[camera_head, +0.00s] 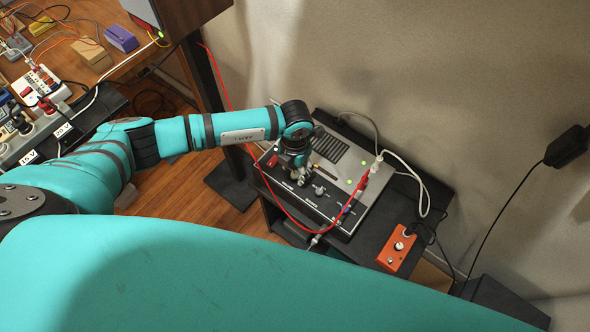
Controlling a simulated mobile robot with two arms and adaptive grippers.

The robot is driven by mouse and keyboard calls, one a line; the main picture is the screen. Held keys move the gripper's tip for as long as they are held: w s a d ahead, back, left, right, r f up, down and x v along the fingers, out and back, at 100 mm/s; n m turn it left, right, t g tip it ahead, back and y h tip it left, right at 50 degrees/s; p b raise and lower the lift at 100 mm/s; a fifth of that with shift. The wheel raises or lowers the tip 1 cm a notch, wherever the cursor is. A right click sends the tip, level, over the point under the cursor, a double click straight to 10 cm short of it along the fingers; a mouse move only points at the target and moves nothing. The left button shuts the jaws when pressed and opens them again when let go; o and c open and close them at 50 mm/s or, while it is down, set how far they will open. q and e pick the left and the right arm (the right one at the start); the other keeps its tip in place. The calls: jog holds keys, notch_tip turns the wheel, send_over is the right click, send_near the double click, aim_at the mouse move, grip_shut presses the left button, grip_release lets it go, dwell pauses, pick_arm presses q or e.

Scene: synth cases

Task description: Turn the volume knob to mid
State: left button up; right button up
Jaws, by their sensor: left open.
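A grey device (341,160) with a dark front panel stands on a small black table. A small knob (319,190) shows on its front part, just right of my left gripper. An orange box (397,248) with a pale knob (399,246) sits at the table's right front. I cannot read which knob is the volume knob. My left gripper (299,177) is open, pointing down over the device's left part. Its wrist and fingers hide what lies beneath, and I cannot tell if it touches anything. My right gripper is not in view.
Red and white cables (418,180) run across and beside the device. A wooden workbench (88,60) with sockets, blocks and wires stands at the upper left. A wall (440,80) rises behind. A black adapter (567,146) hangs at the right.

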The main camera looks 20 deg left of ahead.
pick_arm(q)
jog(key=shift+f, duration=1.05)
grip_shut()
